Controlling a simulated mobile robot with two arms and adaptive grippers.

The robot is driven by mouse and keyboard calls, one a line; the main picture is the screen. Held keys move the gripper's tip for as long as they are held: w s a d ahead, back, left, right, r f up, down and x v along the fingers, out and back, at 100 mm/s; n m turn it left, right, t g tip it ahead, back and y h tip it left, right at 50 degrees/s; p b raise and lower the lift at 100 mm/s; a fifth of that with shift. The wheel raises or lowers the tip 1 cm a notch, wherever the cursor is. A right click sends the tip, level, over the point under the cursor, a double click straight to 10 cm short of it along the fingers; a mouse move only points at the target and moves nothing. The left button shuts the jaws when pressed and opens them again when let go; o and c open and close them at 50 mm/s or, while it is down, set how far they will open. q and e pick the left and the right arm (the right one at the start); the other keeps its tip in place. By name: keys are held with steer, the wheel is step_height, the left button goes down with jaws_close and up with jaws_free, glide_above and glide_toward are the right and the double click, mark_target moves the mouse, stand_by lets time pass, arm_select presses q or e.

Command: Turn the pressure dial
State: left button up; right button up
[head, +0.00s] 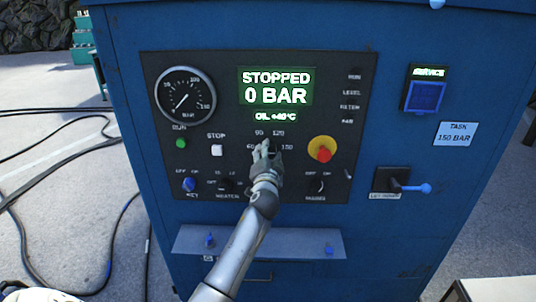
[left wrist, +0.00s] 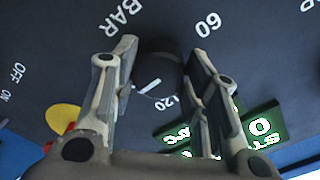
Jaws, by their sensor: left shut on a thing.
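My left gripper (head: 264,150) is at the pressure dial in the middle of the black control panel (head: 232,68). Its fingers stand on either side of the dark dial knob, and the gripper is shut on it; the left wrist view shows the knob (left wrist: 160,72) between them. A short white pointer line shows beside the 120 mark; its exact setting is hard to read. In the head view the gripper hides most of the dial, with marks 60, 90, 120 and 150 around it. The display (head: 276,88) reads STOPPED, 0 BAR. A task label (head: 456,134) reads 150 BAR. My right gripper is not in view.
A round gauge (head: 186,95) is at the panel's upper left. A red and yellow emergency button (head: 322,150) is right of the dial. A white stop button (head: 217,151) and a blue key switch (head: 190,185) are to its left. A ledge (head: 300,241) juts out below.

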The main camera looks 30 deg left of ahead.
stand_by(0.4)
arm_select(q)
steer(key=o, duration=1)
steer(key=v, duration=1.2)
steer(key=shift+s, duration=0.1)
